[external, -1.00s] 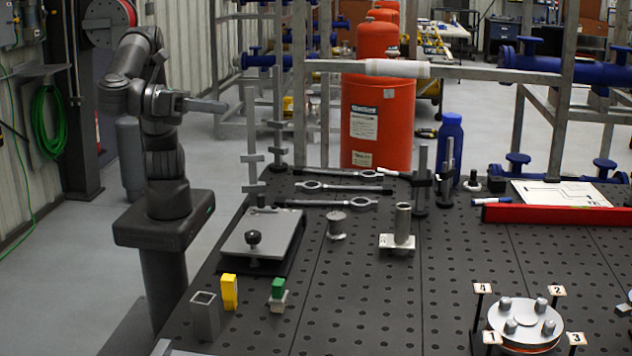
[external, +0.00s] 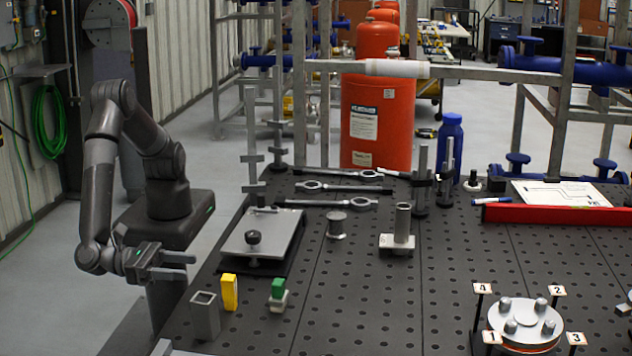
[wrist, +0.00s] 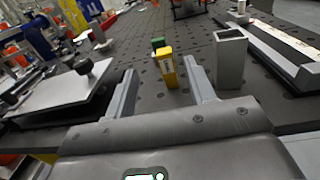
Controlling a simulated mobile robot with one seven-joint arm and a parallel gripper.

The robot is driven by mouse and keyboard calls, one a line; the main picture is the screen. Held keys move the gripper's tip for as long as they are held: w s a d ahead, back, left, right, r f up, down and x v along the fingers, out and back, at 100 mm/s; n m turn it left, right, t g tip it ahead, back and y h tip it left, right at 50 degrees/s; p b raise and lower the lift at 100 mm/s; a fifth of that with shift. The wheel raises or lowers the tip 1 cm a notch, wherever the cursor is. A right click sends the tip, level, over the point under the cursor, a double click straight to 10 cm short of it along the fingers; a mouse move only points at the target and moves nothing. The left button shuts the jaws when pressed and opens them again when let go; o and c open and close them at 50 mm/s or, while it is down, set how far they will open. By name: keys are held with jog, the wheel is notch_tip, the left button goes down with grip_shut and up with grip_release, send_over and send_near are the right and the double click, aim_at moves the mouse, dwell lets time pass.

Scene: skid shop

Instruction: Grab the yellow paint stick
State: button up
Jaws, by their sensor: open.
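The yellow paint stick (external: 229,292) stands upright on the dark perforated table (external: 350,300), near its left edge. It also shows in the wrist view (wrist: 167,70), ahead of my gripper and between the lines of its two fingers. My gripper (external: 188,266) is open and empty, to the left of the stick and apart from it. In the wrist view the two fingers (wrist: 160,88) are spread wide with nothing between them.
A grey square tube (external: 205,318) stands just beside the stick. A green-topped block (external: 278,294) is to its right. A grey plate with a black knob (external: 262,236) lies behind. A steel post on a base (external: 402,232) stands farther right.

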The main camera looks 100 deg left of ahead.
aim_at(228, 276)
jog(key=shift+f, duration=0.75)
jog(key=shift+w+f, duration=0.15)
jog(key=w, duration=0.5)
jog(key=shift+w+a, duration=0.1)
jog(key=shift+w, duration=0.05)
jog(key=w, duration=0.5)
jog(key=shift+w+f, duration=0.15)
jog(key=shift+f, duration=0.15)
jog(key=c, duration=1.1)
